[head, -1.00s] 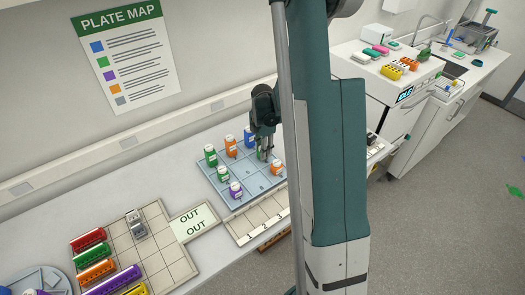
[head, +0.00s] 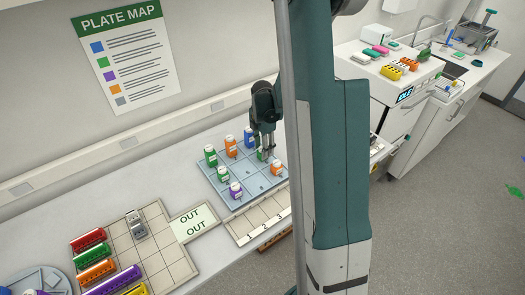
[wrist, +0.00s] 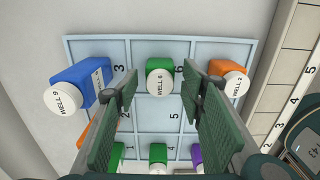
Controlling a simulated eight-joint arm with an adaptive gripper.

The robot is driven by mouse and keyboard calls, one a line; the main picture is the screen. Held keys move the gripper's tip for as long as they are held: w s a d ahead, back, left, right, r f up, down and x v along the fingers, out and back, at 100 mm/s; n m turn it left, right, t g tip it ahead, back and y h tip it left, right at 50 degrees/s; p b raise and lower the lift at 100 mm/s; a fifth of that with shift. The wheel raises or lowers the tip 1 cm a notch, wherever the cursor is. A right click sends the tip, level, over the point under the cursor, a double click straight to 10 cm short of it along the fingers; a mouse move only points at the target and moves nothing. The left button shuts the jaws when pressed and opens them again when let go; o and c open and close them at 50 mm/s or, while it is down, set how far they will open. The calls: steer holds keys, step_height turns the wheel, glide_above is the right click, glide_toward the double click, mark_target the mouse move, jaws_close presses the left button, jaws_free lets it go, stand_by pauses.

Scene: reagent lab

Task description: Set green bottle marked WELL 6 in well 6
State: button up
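The green bottle marked WELL 6 (wrist: 159,78) stands upright in the cell numbered 6, the middle cell of the top row in the wrist view. In the head view it is mostly hidden behind the fingers. My gripper (wrist: 160,88) is open, with a fingertip on each side of the bottle and gaps visible between. In the head view my gripper (head: 267,153) points down over the far right part of the blue-grey well tray (head: 250,182). The tray also shows in the wrist view (wrist: 155,120).
On the tray, the blue WELL 9 bottle (wrist: 82,84) and orange WELL 2 bottle (wrist: 229,80) flank the green one. Other green, orange and purple bottles stand on it too. A numbered strip (head: 262,220) lies along its front; an OUT plate (head: 195,222) lies left.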

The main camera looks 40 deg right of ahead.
step_height(320, 180, up, 10)
steer(key=shift+r, duration=0.25)
stand_by(0.5)
stand_by(0.6)
steer(key=s+a+r+m+t, duration=0.2)
steer(key=s+a+r+m, duration=0.2)
steer(key=a+r, duration=0.35)
steer(key=s+a+r+m+t, duration=0.1)
steer(key=s+a+r+m, duration=0.3)
steer(key=a+r, duration=0.35)
steer(key=s+a+r+m+t, duration=0.1)
steer(key=s+a+m+t, duration=0.1)
steer(key=s+a+m, duration=0.3)
steer(key=s+a+r+m+t, duration=0.2)
steer(key=s+a+m, duration=0.3)
steer(key=s+a, duration=0.4)
steer(key=shift+s+a+r, duration=0.25)
steer(key=shift+s+r, duration=0.05)
steer(key=shift+s, duration=0.8)
steer(key=shift+f, duration=0.1)
